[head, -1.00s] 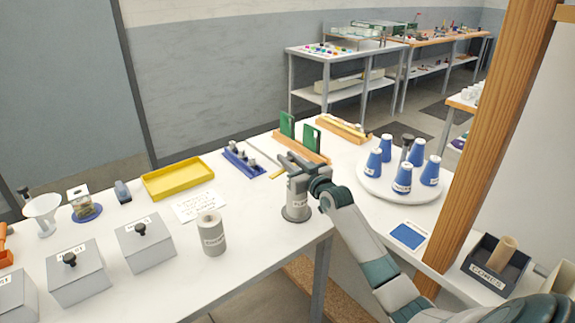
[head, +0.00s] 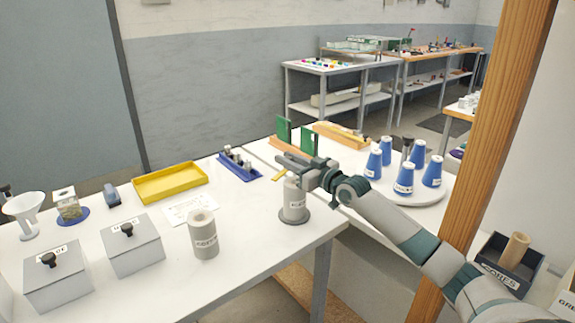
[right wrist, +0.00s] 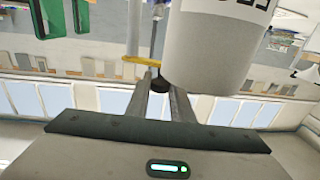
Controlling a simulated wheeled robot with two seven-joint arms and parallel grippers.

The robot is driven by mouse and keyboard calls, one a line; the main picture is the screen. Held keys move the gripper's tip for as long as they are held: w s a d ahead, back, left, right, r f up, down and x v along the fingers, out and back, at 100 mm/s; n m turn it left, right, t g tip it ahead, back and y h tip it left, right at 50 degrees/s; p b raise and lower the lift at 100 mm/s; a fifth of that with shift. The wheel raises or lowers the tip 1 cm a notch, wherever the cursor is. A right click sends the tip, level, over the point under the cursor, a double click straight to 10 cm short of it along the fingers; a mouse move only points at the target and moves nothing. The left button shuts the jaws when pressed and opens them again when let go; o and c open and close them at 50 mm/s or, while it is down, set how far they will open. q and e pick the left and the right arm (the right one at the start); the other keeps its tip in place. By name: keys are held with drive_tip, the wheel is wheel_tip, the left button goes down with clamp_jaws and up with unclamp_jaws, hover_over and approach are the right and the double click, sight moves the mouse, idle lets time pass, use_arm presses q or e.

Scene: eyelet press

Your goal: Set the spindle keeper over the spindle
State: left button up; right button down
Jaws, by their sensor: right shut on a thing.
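My right gripper (head: 284,162) reaches in from the right, fingers pointing left, just above and behind a pale labelled cylinder (head: 293,201). The cylinder stands on a wide grey foot; its wall fills the upper right of the right wrist view (right wrist: 220,45). In that view the fingers are nearly shut, with a small dark piece (right wrist: 160,83) between their tips, apparently the spindle keeper; its full shape is hidden. A dark upright post (head: 407,147), likely the spindle, stands amid blue cones on a round white plate (head: 443,191). My left gripper is not in view.
Several blue cones (head: 404,178) ring the post. Green cards (head: 284,130) stand behind my gripper. Another labelled cylinder (head: 203,236), grey lidded boxes (head: 134,250) and a yellow tray (head: 137,187) are at left. A wooden post (head: 490,130) rises at right.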

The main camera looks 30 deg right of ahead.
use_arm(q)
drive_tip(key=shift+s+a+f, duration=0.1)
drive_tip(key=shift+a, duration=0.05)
use_arm(e)
drive_tip(key=c, duration=1.5)
unclamp_jaws()
drive_tip(key=shift+c, duration=0.2)
drive_tip(key=shift+s+d, duration=0.15)
drive_tip(key=shift+s, duration=0.45)
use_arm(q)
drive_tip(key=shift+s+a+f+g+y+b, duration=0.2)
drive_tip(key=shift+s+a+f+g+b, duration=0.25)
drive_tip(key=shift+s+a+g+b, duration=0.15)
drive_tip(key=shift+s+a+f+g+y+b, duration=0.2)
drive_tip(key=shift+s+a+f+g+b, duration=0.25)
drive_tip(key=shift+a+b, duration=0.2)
use_arm(e)
drive_tip(key=s+d, duration=0.2)
drive_tip(key=s, duration=1.3)
drive_tip(key=shift+s+d, duration=0.4)
